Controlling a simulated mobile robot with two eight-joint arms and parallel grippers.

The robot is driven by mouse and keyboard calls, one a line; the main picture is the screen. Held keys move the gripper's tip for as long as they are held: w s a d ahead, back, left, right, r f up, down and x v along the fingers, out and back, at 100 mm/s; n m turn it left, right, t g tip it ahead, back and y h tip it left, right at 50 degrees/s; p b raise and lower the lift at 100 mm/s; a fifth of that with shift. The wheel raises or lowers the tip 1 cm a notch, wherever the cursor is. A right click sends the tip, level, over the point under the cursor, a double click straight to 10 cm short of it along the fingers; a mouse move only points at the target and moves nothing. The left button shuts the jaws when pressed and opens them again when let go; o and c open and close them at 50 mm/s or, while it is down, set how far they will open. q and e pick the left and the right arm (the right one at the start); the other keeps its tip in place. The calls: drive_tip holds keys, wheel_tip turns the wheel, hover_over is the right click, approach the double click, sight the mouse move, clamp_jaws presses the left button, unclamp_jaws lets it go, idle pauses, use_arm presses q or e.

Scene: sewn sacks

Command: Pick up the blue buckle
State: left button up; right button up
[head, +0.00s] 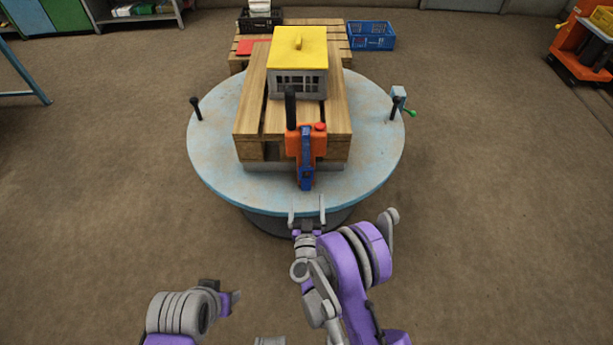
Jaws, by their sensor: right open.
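The blue buckle (306,172) hangs upright at the front of an orange piece with a red knob (320,127), against the near end of a wooden pallet. My right gripper (307,207) is open and empty, with its two fingers pointing away from me. It is at the near edge of the round table, just below the buckle in the picture and apart from it. Part of my left arm shows at the lower left, but I cannot make out its gripper fingers.
The wooden pallet (251,115) stands on the round pale-blue table (375,150). A crate with a yellow lid (300,50) sits on the pallet. Dark posts (196,107) rise at the table's sides. A blue basket (371,36) stands behind. The floor around is open.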

drive_tip(key=shift+w, duration=1.25)
drive_tip(key=shift+w+a+f, duration=0.1)
drive_tip(key=shift+w, duration=1.45)
drive_tip(key=shift+w+f, duration=0.1)
drive_tip(key=shift+w, duration=1.45)
use_arm(q)
drive_tip(key=shift+r, duration=0.35)
use_arm(e)
drive_tip(key=shift+c, duration=0.3)
clamp_jaws()
use_arm(q)
drive_tip(key=shift+a+r, duration=0.1)
use_arm(e)
drive_tip(key=shift+r, duration=0.2)
